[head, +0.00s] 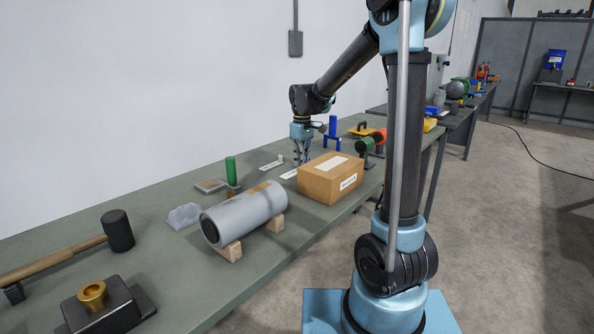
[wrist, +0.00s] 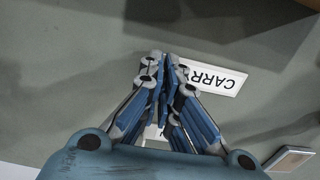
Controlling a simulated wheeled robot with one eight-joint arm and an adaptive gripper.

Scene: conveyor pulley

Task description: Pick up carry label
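The carry label is a flat white strip with black "CARRY" lettering (wrist: 222,82). In the wrist view it lies beside and partly behind the fingertips, and its left end is hidden. In the head view a white strip (head: 289,174) lies on the bench just left of the gripper and the cardboard box. My gripper (head: 303,163) points down low over the bench behind the box. Its fingertips (wrist: 165,66) are drawn together in the wrist view. I cannot see any part of the label clamped between them.
A cardboard box (head: 333,184) stands close in front of my gripper. Another white strip (head: 271,165) lies farther left. A grey roller (head: 244,213) rests on wooden blocks, with a green-handled tool (head: 231,172) behind it. The green bench (head: 170,270) has a mallet (head: 118,231) near its left end.

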